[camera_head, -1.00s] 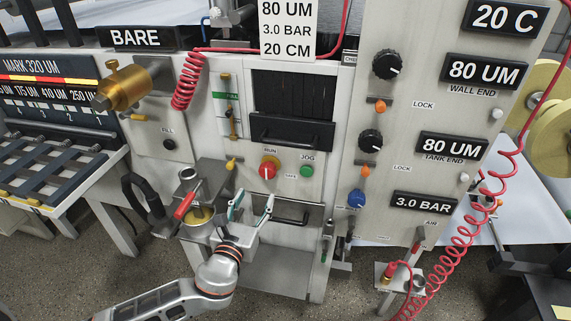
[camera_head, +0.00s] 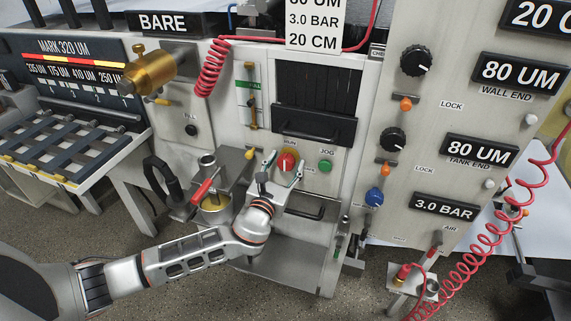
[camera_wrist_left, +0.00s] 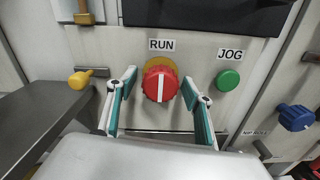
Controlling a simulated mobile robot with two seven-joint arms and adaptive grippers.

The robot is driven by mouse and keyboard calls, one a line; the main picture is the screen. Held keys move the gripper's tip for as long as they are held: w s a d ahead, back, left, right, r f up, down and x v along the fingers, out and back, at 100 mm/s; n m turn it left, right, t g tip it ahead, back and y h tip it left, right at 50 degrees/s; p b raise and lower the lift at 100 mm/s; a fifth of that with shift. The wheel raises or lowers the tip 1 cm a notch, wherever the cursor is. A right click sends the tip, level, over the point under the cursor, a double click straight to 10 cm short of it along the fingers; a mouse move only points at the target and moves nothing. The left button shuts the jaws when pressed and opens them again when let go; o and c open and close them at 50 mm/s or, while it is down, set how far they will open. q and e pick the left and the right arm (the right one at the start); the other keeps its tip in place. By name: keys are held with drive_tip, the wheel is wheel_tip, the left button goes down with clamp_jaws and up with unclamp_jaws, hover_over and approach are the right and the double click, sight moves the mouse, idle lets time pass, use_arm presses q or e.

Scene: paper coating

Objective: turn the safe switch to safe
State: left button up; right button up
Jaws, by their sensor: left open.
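The safe switch is a red knob (camera_head: 287,162) with a white bar on a yellow base, on the machine's front panel under the RUN label. In the left wrist view the red knob (camera_wrist_left: 160,84) shows its white bar roughly upright, pointing at RUN. My left gripper (camera_head: 283,165) is open, its fingertips on either side of the knob. In the left wrist view the gripper's fingers (camera_wrist_left: 160,82) stand left and right of the knob with gaps, apparently not touching it. The lower label is hidden by my gripper in the wrist view. My right gripper is not in view.
A green JOG button (camera_head: 325,166) is right of the knob. A yellow lever (camera_wrist_left: 80,79) sits to its left. A red-handled cup fixture (camera_head: 209,187) stands left of my arm. A drawer handle (camera_head: 305,207) lies below, and a blue NIP ROLL knob (camera_wrist_left: 296,117) is further right.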

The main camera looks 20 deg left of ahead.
use_arm(q)
drive_tip(key=c, duration=1.1)
drive_tip(key=shift+n, duration=0.3)
drive_tip(key=n, duration=0.3)
drive_tip(key=shift+f+b, duration=0.1)
drive_tip(key=shift+b, duration=0.3)
drive_tip(key=n+b, duration=0.1)
drive_tip(key=n, duration=0.4)
drive_tip(key=shift+d+n, duration=0.1)
drive_tip(key=shift+n, duration=0.3)
drive_tip(key=n, duration=0.4)
drive_tip(key=shift+n, duration=0.3)
drive_tip(key=shift+r+n, duration=0.2)
drive_tip(key=shift+n, duration=1.7)
